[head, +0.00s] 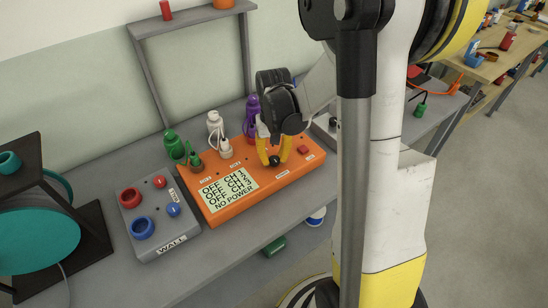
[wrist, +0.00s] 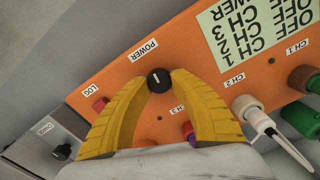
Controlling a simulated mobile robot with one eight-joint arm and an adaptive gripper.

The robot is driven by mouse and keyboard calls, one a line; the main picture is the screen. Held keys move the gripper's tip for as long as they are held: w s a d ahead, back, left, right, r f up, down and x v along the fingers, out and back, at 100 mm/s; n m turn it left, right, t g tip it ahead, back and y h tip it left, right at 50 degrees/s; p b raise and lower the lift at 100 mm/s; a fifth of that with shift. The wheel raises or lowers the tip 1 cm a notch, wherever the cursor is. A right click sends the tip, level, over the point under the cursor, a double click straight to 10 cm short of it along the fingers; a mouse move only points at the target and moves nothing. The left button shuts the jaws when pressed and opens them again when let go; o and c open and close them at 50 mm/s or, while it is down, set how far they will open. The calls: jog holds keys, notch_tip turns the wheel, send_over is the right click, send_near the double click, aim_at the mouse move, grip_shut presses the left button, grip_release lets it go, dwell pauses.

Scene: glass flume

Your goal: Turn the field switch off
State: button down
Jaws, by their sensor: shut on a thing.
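My gripper (head: 275,158) is over the front right of an orange box (head: 240,213) on the bench. In the wrist view, its yellow fingers (wrist: 157,84) are shut on a black knob (wrist: 158,75) with a pale mark, beside a POWER label. The box's display (head: 228,188) reads OFF for CH 1, CH 2 and CH 3, and NO POWER. No label reading "field" is legible. A grey box (wrist: 40,148) beside the orange one carries a small black knob (wrist: 61,151); its label is too small to read surely.
Green, white and purple plugs (head: 253,118) stand along the orange box's back. A red button (head: 303,150) is right of my gripper. A grey WALL box (head: 155,222) with red and blue fittings stands left. A shelf frame (head: 147,75) rises behind. The bench front is clear.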

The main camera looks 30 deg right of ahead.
aim_at(273, 158)
jog(key=shift+n, duration=0.6)
jog(key=c, duration=1.1)
grip_release()
notch_tip(273, 158, up, 12)
jog(key=shift+a, duration=0.1)
